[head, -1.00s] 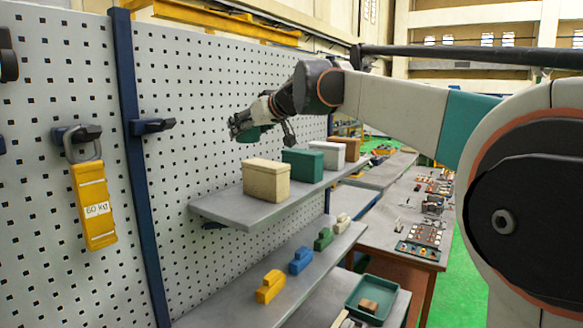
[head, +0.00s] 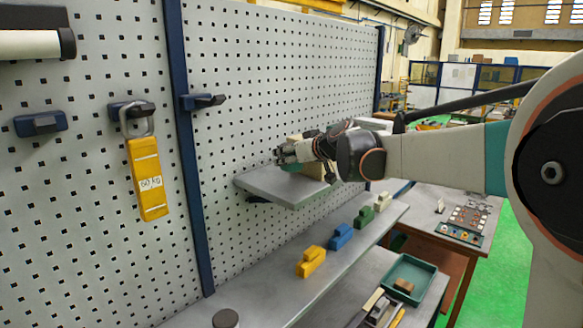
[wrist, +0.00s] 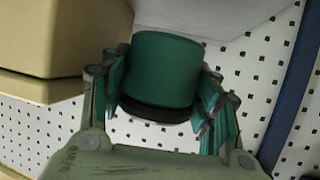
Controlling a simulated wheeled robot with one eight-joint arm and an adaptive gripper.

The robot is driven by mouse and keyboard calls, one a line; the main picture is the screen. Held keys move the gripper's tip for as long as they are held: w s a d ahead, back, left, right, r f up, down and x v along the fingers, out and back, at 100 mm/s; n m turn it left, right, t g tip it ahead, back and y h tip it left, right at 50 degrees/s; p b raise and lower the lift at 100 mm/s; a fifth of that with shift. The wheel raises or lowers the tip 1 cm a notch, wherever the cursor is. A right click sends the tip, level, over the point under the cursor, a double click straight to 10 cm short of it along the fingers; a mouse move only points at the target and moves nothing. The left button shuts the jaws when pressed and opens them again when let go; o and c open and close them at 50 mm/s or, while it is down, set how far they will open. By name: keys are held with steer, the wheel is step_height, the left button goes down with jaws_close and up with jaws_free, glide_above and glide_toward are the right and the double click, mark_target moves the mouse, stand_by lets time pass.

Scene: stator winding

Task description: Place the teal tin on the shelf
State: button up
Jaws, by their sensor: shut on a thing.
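The teal tin (wrist: 163,72) is a short dark-green cylinder with a black band at one end. In the wrist view my gripper (wrist: 162,85) is shut on it, a finger on each side. In the head view my gripper (head: 284,155) is low over the near left part of the upper grey shelf (head: 285,189), and the tin (head: 292,168) is mostly hidden by it. I cannot tell whether the tin touches the shelf. The shelf's grey surface also shows in the wrist view (wrist: 195,14).
A cream box (head: 314,168) stands on the shelf beside my gripper; it fills the left of the wrist view (wrist: 60,45). The pegboard (head: 290,85) rises behind. A lower shelf (head: 275,290) holds several coloured blocks. The upper shelf's left end is bare.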

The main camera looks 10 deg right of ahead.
mark_target(291, 169)
step_height(291, 169, down, 3)
steer(key=shift+s+f+p, duration=0.1)
steer(key=shift+f+p, duration=0.1)
steer(key=shift+p, duration=0.1)
steer(key=shift+f, duration=0.5)
steer(key=o, duration=1.3)
steer(key=shift+f, duration=0.1)
steer(key=shift+o, duration=0.2)
steer(key=b+v, duration=0.2)
steer(key=v, duration=1)
steer(key=shift+s, duration=0.15)
